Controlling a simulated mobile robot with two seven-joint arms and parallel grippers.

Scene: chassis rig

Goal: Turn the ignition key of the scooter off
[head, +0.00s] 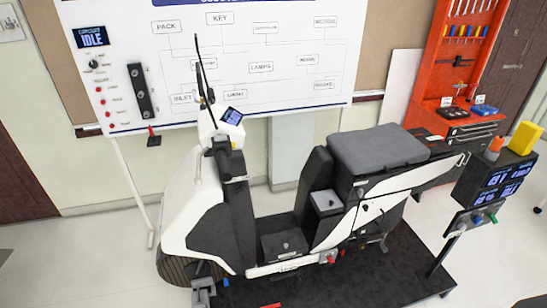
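The white and black scooter (180,220) stands on a dark platform, its front to the left and its grey seat (375,148) to the right. Its handlebar area (207,120) faces partly toward me, with a small lit display (232,116) on top. Below it is the dark inner front panel (230,165), with small parts near its top. The ignition key is too small to make out for sure, and I cannot tell its position. Neither of my grippers is in view.
A whiteboard (265,85) with a labelled diagram stands behind the scooter. A red tool cabinet (450,75) is at the back right. A stand with dark screens (497,180) is at the right. The dark platform (350,285) has bare room in front of the scooter.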

